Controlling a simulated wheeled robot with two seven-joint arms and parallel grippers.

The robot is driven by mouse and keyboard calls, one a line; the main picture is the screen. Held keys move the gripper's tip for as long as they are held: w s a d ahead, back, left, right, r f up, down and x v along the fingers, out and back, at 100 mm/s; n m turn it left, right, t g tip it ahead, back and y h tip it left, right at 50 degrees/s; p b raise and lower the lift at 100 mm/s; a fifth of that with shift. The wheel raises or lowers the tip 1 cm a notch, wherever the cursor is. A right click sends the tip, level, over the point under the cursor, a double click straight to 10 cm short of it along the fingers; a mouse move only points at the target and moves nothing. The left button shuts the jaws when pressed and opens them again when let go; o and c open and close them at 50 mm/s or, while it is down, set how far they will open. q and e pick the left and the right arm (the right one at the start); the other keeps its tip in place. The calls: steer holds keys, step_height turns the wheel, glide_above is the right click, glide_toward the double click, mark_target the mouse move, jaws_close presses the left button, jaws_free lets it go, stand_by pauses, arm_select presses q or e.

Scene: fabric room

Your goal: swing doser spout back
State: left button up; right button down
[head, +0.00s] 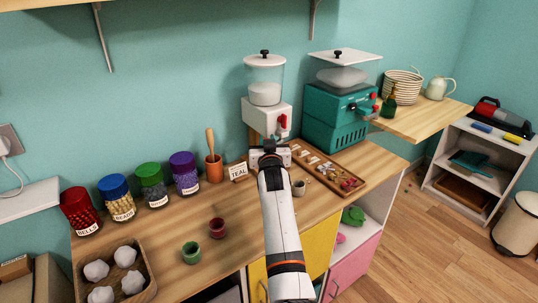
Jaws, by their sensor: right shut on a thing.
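The doser (266,114) stands against the back wall on the wooden counter. It has a white body, a clear hopper (265,80) with white contents, and a red knob (282,122) on its front right. My right gripper (268,148) is just below and in front of the white body, at spout height. It is shut on the doser spout, which is mostly hidden behind the jaws and wrist, so its exact angle cannot be told. My left gripper is out of view.
A teal machine (335,115) stands close on the right, with a wooden tray (318,166) before it. A small cup (299,187) sits beside my forearm.

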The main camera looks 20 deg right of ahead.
steer(key=shift+w+r, duration=0.1)
steer(key=shift+r, duration=0.1)
steer(key=c, duration=1.3)
jaws_free()
steer(key=shift+a, duration=0.1)
steer(key=shift+f, duration=0.1)
steer(key=shift+f, duration=0.1)
